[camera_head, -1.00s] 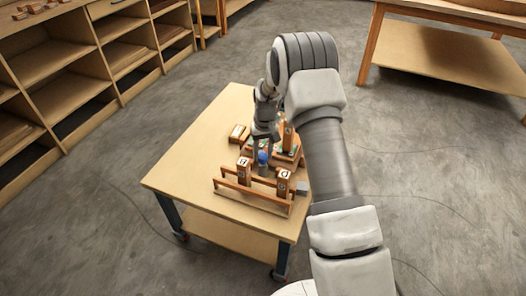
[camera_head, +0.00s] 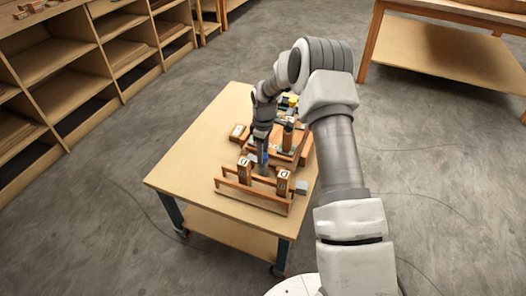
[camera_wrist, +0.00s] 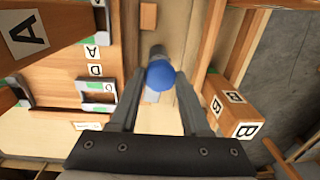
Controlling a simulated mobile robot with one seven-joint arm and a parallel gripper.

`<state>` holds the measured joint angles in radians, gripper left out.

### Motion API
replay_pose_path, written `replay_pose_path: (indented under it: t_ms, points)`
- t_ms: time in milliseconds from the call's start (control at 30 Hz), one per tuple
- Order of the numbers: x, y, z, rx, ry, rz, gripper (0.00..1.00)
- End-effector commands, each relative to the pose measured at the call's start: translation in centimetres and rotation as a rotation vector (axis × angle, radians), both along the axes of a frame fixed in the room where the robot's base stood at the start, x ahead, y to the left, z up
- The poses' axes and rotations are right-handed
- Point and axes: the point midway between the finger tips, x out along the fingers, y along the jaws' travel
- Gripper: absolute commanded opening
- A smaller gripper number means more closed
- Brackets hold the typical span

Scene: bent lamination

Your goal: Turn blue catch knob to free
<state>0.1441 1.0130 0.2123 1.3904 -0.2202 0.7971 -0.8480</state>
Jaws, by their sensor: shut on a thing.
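The blue catch knob (camera_wrist: 160,76) is a round ball on a grey stem, seen from above between my fingertips. My gripper (camera_wrist: 160,82) has one finger on each side of it and is shut on it. In the head view my gripper (camera_head: 263,154) reaches down onto the table, and only a sliver of blue (camera_head: 265,157) shows beside the fingers. The knob's turn angle cannot be told from its round top.
A wooden frame with rails (camera_head: 250,194) and a block marked B (camera_wrist: 232,112) stand close to the right of my gripper in the wrist view. A wooden base (camera_wrist: 75,70) with lettered fittings lies to the left. The table's (camera_head: 195,172) left part is clear.

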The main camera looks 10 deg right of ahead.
Motion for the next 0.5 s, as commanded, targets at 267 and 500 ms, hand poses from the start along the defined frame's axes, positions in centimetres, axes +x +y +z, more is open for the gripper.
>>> replay_pose_path:
  t_ms: [267,500]
  points:
    - [0.02,-0.03,0.06,0.000,0.000,0.130,0.00]
    - [0.01,0.00,0.02,0.000,0.000,0.173,0.00]
